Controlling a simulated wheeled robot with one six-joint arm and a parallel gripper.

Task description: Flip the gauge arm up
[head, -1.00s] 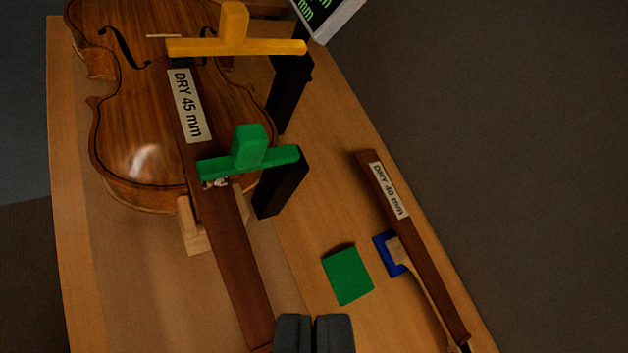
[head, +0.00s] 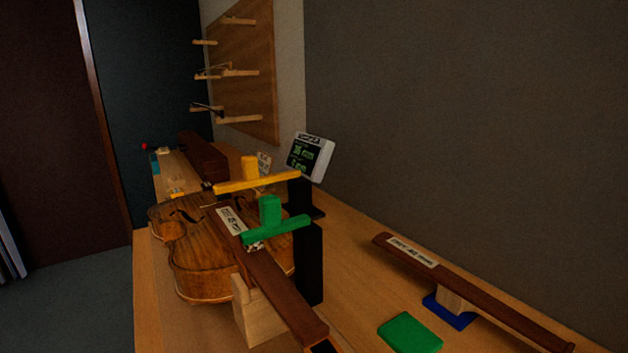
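A violin (head: 205,250) lies on the bench with a dark brown bar labelled "DRY" (head: 275,290) along it, on a pale wooden block (head: 258,318). A green arm (head: 278,229) with an upright green block on it reaches level over the bar from a black post (head: 309,265). A yellow arm (head: 255,183) with a yellow block lies level behind it, from another black post (head: 300,196). I cannot tell which is the gauge arm. My gripper is not in view.
A display with green digits (head: 309,158) stands behind the arms. A second labelled brown bar (head: 470,290) rests at right above a blue piece (head: 450,312). A green pad (head: 410,333) lies on the bench (head: 355,325). A pegged wooden rack (head: 245,75) hangs behind.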

